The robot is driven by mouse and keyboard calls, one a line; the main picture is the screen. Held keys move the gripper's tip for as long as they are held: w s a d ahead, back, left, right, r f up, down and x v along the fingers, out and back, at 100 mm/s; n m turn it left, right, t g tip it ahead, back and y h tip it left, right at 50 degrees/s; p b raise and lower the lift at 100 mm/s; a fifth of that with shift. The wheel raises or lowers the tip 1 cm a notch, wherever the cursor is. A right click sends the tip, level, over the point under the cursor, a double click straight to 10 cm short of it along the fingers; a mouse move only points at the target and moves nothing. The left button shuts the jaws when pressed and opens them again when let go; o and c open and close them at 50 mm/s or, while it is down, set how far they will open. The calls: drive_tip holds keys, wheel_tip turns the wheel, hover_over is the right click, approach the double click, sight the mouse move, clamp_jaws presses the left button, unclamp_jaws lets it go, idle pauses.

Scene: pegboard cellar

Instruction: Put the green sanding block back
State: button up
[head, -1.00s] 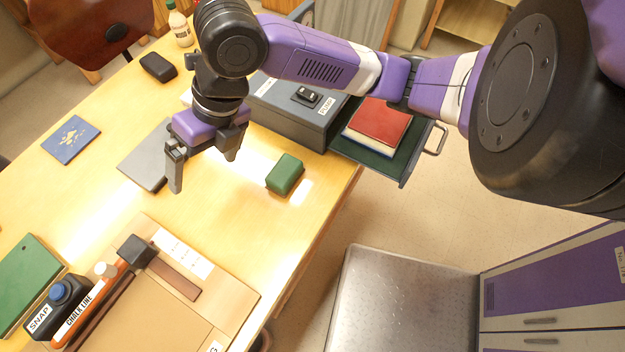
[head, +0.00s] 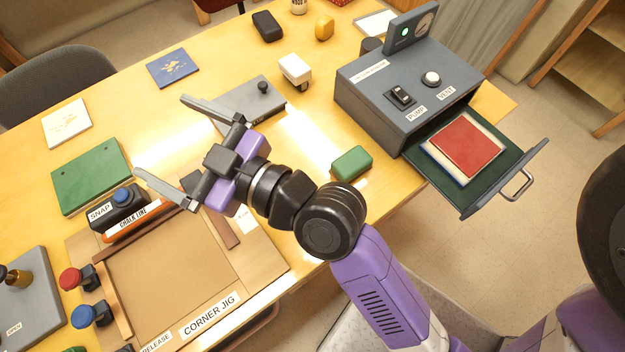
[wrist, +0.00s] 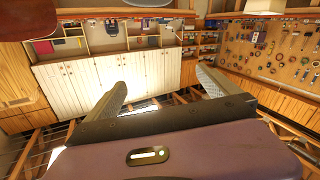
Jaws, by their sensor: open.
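The green sanding block (head: 351,163) lies on the table, in front of the grey pump box and to the right of my arm in the head view. My gripper (head: 160,135) is open and empty, held above the left part of the table with its fingers spread wide and pointing left. It is well apart from the block. In the wrist view my gripper (wrist: 160,90) shows two spread fingers with nothing between them. The block is not in the wrist view, which looks out at cabinets and a pegboard wall.
A grey box (head: 405,85) labelled PUMP and VENT has an open drawer (head: 450,195) holding a red square on lighter sheets. The corner jig (head: 170,270), the chalk line (head: 132,222) and a green board (head: 92,177) occupy the table's left front. A white-topped block (head: 295,70) stands behind.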

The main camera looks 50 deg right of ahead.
drive_tip(key=s+d+f+m+g+h, duration=0.25)
drive_tip(key=s+f+m+h, duration=0.2)
drive_tip(key=s+f, duration=0.75)
drive_tip(key=s+d, duration=0.3)
drive_tip(key=s, duration=0.5)
drive_tip(key=s+d+y, duration=0.1)
drive_tip(key=s+d, duration=0.2)
drive_tip(key=s, duration=0.5)
drive_tip(key=shift+s+d+r, duration=0.2)
drive_tip(key=shift+d+r, duration=0.05)
drive_tip(key=shift+r, duration=0.05)
drive_tip(key=shift+g, duration=0.25)
